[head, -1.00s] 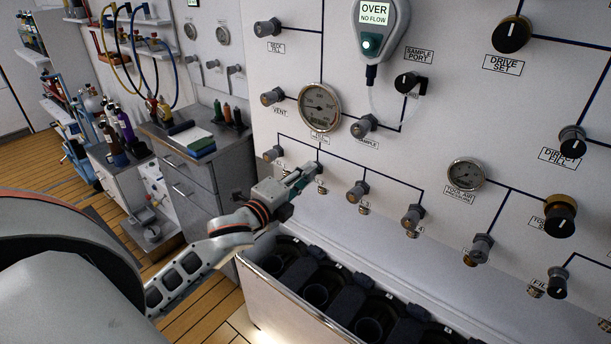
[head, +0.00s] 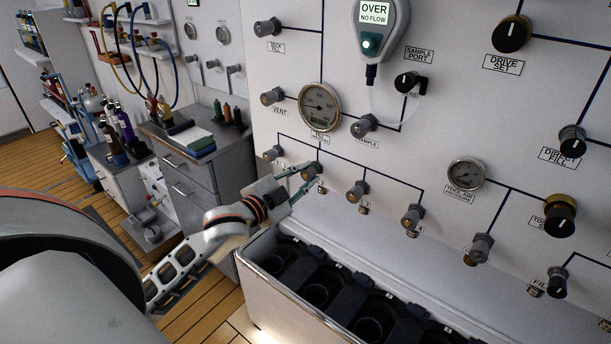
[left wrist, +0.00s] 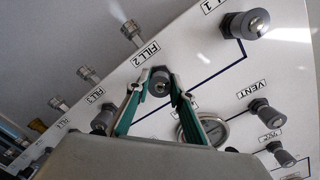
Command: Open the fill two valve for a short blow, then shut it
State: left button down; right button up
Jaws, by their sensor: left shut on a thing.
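The fill two valve (head: 312,168) is a small grey knob on the white panel, second from the left in the lower row. My left gripper (head: 306,181) reaches it from the lower left and is shut on it. In the left wrist view the two green-padded fingers of the left gripper (left wrist: 159,84) stand on either side of the knob (left wrist: 159,88), beside the "FILL 2" label (left wrist: 147,53). How far the knob is turned cannot be told. My right gripper is not in view.
The fill one valve (head: 272,153) and the third row valve (head: 358,190) stand close on either side. A round gauge (head: 320,108) is above. An analyser (head: 374,30) reads "OVER NO FLOW". An open bin (head: 293,299) with dark round holders stands below the panel.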

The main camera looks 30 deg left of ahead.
pick_arm(q)
jog(key=shift+n, duration=0.6)
jog(key=c, duration=1.8)
grip_release()
jog(key=shift+o, duration=0.2)
jog(key=s+a, duration=0.1)
jog(key=s, duration=1.1)
jog(key=shift+r, duration=0.4)
